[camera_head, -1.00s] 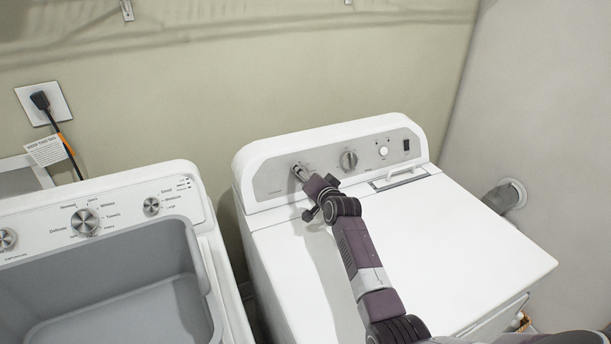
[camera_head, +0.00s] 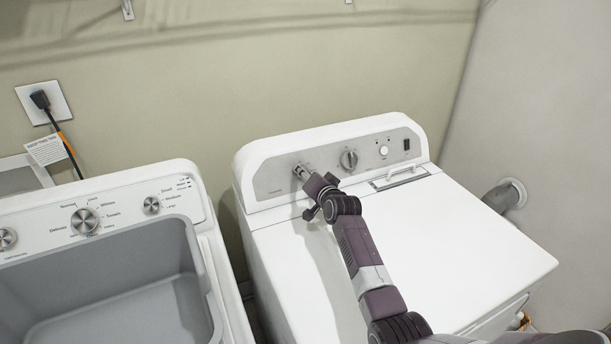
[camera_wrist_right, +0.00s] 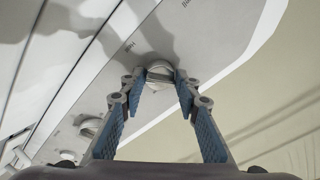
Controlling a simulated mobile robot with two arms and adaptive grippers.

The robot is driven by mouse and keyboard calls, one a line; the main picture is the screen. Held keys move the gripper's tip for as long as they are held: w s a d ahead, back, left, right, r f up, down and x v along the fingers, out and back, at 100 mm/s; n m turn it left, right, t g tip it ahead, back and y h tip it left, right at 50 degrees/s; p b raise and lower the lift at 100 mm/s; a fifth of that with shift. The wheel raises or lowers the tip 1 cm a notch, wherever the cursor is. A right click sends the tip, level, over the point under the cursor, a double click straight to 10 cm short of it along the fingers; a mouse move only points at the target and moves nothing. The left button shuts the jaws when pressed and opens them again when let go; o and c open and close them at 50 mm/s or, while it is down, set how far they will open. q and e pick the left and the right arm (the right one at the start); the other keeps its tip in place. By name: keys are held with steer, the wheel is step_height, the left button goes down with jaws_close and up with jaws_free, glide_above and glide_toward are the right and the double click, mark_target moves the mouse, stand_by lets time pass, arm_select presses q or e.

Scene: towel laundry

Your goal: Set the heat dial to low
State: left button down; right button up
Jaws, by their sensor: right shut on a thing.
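The dryer's control panel (camera_head: 330,160) runs along the back of the white dryer (camera_head: 440,240). My right gripper (camera_head: 301,172) reaches over the dryer top to the left dial on this panel. In the right wrist view my gripper (camera_wrist_right: 160,78) is shut on that round white dial (camera_wrist_right: 159,68), one blue-padded finger on each side. A "High" label shows near the dial on the panel. The dial's pointer cannot be made out clearly. In the head view the dial is mostly hidden behind my gripper. My left gripper is not in view.
A second dial (camera_head: 349,159), a round button (camera_head: 384,151) and a black switch (camera_head: 406,144) sit further right on the panel. A washer (camera_head: 208,240) with its tub open stands to the left. A grey vent pipe (camera_head: 502,196) is at the right wall.

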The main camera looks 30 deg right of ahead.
steer(key=n+b, duration=0.1)
steer(key=n, duration=0.2)
steer(key=n+y+b, duration=0.1)
steer(key=shift+d+f+n+b, duration=0.2)
steer(key=shift+f+n+b, duration=0.1)
steer(key=shift+n, duration=0.1)
steer(key=n+b, duration=0.1)
steer(key=n, duration=0.2)
steer(key=n+y+b, duration=0.1)
steer(key=n+b, duration=0.1)
steer(key=n, duration=0.2)
steer(key=shift+d+r+y, duration=0.15)
steer(key=shift+y, duration=0.15)
steer(key=n+b, duration=0.1)
steer(key=n, duration=0.4)
steer(key=shift+r+g+y+b, duration=0.15)
steer(key=shift+g+y+b, duration=0.15)
steer(key=shift+b, duration=0.1)
steer(key=shift+r+n+g+b, duration=0.15)
steer(key=shift+n+g+b, duration=0.25)
steer(key=shift+n, duration=1.8)
steer(key=o, duration=1.1)
steer(key=shift+w, duration=0.1)
